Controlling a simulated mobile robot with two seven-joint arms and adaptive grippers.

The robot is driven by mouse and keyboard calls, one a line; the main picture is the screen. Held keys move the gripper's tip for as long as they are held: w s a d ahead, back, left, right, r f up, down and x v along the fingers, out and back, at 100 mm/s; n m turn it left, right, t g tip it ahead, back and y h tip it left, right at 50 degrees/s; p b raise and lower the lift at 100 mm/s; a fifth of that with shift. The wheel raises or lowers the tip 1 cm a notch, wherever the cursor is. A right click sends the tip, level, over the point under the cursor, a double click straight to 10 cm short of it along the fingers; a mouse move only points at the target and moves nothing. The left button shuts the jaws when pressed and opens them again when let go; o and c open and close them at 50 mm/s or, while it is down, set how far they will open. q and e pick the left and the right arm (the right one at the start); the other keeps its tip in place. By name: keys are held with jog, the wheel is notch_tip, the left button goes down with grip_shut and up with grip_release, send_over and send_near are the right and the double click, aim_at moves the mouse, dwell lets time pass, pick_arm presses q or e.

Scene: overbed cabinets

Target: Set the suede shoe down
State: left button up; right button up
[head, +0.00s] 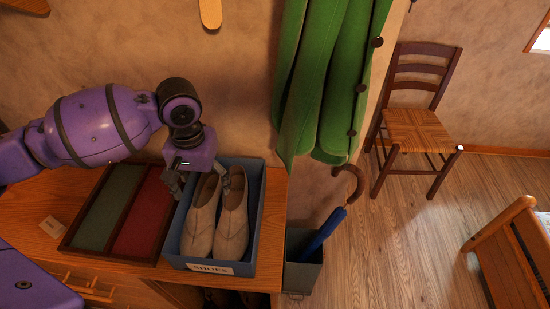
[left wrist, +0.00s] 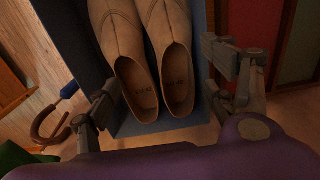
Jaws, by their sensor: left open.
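Two beige suede shoes (head: 216,218) lie side by side in a blue box labelled "SHOES" (head: 261,205) on the wooden cabinet top. In the left wrist view the shoes (left wrist: 140,50) show their open heels toward my gripper, on the box's blue floor (left wrist: 160,126). My left gripper (head: 205,182) is over the box's back end at the shoe heels. It is open, with one finger on either side of the pair in the left wrist view (left wrist: 165,90). I cannot tell whether a finger touches a shoe. My right gripper is not in view.
A tray with green and red compartments (head: 152,166) lies left of the box, with a small card (head: 52,227) beside it. Green clothing (head: 325,75) hangs behind right. A bin (head: 303,270) with a blue umbrella (head: 322,232) stands right of the cabinet. A chair (head: 415,120) stands farther right.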

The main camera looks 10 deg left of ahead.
pick_arm(q)
jog(key=shift+d+r, duration=0.1)
jog(key=shift+r, duration=2.75)
